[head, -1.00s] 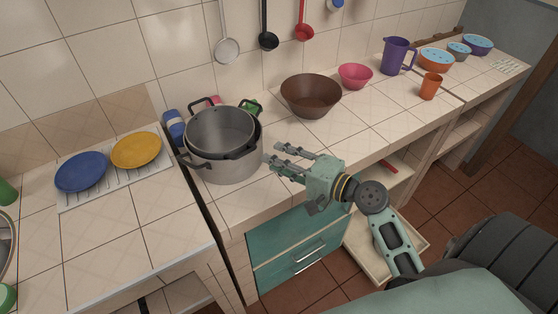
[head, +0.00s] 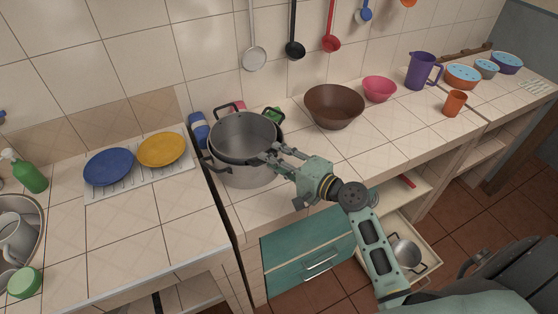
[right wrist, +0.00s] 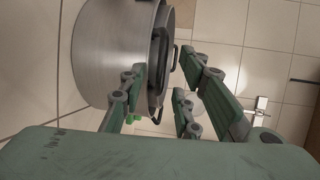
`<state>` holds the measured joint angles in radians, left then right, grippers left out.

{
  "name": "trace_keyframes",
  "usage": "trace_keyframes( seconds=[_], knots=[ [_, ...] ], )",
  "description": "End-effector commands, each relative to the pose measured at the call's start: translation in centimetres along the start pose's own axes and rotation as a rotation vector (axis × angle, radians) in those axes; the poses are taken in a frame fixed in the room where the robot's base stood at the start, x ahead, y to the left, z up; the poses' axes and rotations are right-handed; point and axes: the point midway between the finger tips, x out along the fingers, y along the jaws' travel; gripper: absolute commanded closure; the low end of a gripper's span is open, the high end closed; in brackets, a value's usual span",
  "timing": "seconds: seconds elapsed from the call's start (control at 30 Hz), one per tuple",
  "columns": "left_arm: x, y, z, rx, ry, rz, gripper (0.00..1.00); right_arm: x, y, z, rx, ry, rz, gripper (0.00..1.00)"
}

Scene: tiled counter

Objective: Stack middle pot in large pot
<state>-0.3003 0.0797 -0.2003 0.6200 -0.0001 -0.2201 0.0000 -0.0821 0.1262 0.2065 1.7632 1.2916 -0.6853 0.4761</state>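The middle pot (head: 242,132), grey metal with black handles, sits inside the large pot (head: 240,178) on the counter. Its rim stands above the large pot's rim and looks slightly tilted; how deep it rests is hidden. My right gripper (head: 268,153) is at the right front of the pots, its fingertips by the rims. In the right wrist view a steel pot wall (right wrist: 105,55) fills the left, with dark handles beside it. The right gripper (right wrist: 165,70) shows its fingers apart there; I cannot tell whether they touch a handle. My left gripper is not in view.
A small pot (head: 405,252) lies in the open drawer (head: 425,268) below the counter. A brown bowl (head: 334,105) and pink bowl (head: 380,89) stand right of the pots. A blue bottle (head: 199,130) is behind left. Plates on a rack (head: 125,184) are further left.

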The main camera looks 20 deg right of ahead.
Motion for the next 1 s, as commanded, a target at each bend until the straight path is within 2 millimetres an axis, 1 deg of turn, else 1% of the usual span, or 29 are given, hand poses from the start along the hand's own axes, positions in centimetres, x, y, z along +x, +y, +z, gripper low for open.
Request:
trace_keyframes(
  seconds=[0.07,0.1,0.43,1.0],
  knots=[
    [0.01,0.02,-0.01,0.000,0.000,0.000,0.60,-0.01,-0.01,0.01,0.000,0.000,0.000,0.70],
    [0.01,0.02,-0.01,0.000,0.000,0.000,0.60,-0.01,-0.01,0.01,0.000,0.000,0.000,0.72],
    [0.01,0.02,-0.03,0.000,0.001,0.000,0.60,-0.04,-0.01,0.01,0.000,0.000,0.000,1.00],
    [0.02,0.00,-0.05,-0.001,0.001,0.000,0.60,0.09,0.04,0.01,-0.001,0.000,0.001,1.00]
  ],
)
